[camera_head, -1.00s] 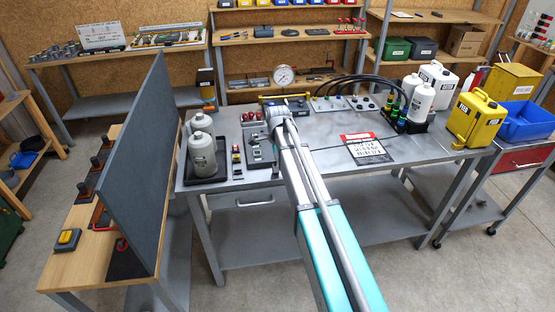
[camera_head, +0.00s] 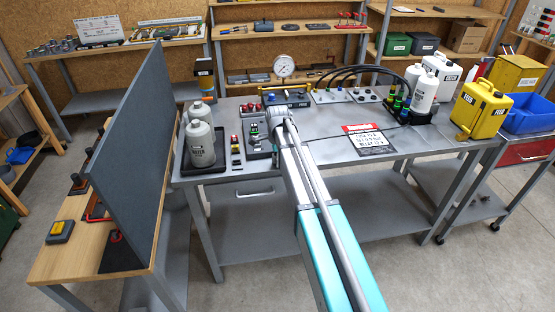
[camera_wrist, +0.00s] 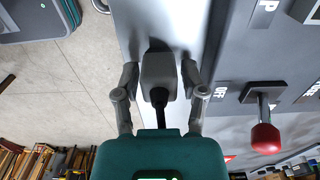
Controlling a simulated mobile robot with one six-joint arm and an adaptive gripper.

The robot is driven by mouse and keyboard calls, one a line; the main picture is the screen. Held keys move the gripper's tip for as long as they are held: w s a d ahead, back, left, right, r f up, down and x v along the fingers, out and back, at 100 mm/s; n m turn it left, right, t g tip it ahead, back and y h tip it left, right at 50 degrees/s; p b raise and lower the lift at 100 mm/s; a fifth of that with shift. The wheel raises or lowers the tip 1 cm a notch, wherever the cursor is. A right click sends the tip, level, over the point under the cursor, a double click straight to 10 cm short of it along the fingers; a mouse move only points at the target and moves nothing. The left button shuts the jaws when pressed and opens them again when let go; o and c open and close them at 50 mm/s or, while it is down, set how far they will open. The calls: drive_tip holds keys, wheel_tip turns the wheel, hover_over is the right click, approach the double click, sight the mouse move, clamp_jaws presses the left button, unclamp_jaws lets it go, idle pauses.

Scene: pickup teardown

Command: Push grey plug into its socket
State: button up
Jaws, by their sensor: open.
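In the wrist view, a grey plug (camera_wrist: 158,76) with a black stem or cable towards me sits between the two fingers of my gripper (camera_wrist: 160,78). The fingers stand apart at its sides, and I cannot make out clear contact. A dark part shows at the plug's far end. I cannot tell whether this is the socket or how deep the plug sits. In the head view, my gripper (camera_head: 276,120) is over the metal bench beside a dark grey panel (camera_head: 258,149). The plug is hidden there by my arm.
A red-knobbed lever (camera_wrist: 264,138) near an OFF label stands right of my gripper in the wrist view. Grey bottles (camera_head: 201,145) in a black tray stand left of the panel. A tall grey partition (camera_head: 130,155) rises left of the bench (camera_head: 330,170). A gauge (camera_head: 284,67) stands behind.

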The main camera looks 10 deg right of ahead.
drive_tip(key=shift+c, duration=0.2)
clamp_jaws()
idle(0.3)
drive_tip(key=shift+r+p, duration=1.1)
drive_tip(key=shift+r, duration=0.05)
idle(0.5)
drive_tip(key=shift+r+p, duration=1.9)
drive_tip(key=shift+d, duration=0.1)
